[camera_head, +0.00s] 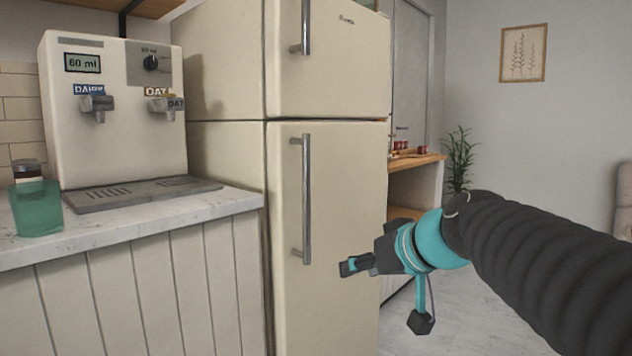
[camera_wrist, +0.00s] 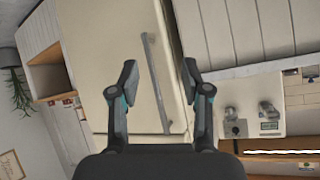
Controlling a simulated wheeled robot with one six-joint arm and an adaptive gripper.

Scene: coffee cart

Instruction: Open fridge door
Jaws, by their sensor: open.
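The cream fridge has a closed lower door (camera_head: 345,190) with a vertical metal handle (camera_head: 306,200) on its left side. The closed upper door (camera_head: 335,65) has its own handle (camera_head: 306,25). My gripper (camera_head: 345,268) is to the right of the lower part of the lower handle in the head view, apart from it in the picture. In the wrist view my gripper (camera_wrist: 158,82) is open and empty, its two fingers spread wide. A long metal handle (camera_wrist: 156,82) shows between the fingers, farther off, with no visible contact.
A wooden shelf (camera_head: 418,160) and a plant (camera_head: 459,160) are behind on the right. Floor (camera_head: 440,320) shows right of the fridge.

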